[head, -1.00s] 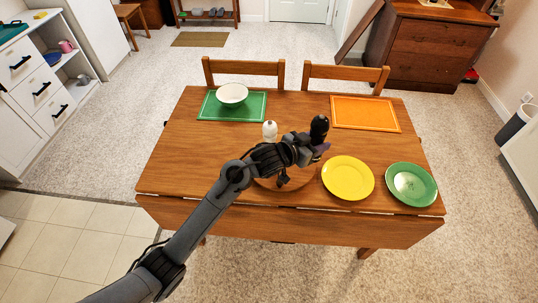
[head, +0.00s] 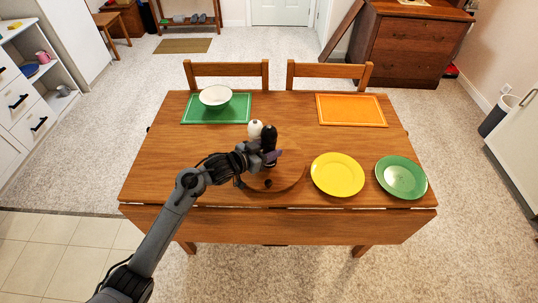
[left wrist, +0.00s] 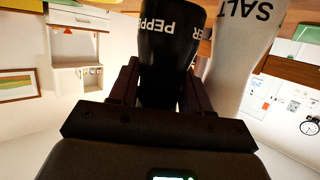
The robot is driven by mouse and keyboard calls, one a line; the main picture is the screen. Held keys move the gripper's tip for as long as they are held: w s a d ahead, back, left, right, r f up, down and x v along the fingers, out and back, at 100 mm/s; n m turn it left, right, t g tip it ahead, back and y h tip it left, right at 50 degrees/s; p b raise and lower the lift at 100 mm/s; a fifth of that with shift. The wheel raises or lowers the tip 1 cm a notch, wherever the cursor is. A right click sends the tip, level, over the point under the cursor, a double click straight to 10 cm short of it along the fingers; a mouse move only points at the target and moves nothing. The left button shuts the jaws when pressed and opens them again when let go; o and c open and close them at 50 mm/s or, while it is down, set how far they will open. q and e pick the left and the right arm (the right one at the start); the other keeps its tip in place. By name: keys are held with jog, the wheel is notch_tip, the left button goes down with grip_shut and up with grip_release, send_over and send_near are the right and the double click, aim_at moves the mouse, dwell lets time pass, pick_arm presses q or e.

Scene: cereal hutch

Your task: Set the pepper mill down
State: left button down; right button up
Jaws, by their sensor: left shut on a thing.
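My left gripper (head: 266,157) is shut on the black pepper mill (head: 269,136). The mill stands roughly upright in the jaws over the round wooden board (head: 291,174). In the left wrist view the pepper mill (left wrist: 170,48) shows white lettering between the two fingers (left wrist: 158,88). The white salt mill (head: 255,127) stands just behind and left of it, and shows close beside it in the left wrist view (left wrist: 238,55). I cannot tell whether the mills touch. The pepper mill's base is hidden by my gripper, so contact with the board is unclear. My right gripper is out of view.
A yellow plate (head: 337,174) is right of the board, with a green plate (head: 401,177) farther right. A white bowl (head: 215,97) sits on a green mat (head: 240,108) at back left. An orange mat (head: 350,110) lies at back right. The table's middle back is clear.

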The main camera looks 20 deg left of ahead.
pick_arm(q)
notch_tip(320, 180, down, 2)
jog(key=shift+f, duration=0.1)
jog(key=shift+f, duration=0.1)
jog(key=c, duration=0.8)
grip_release()
jog(key=shift+f, duration=0.1)
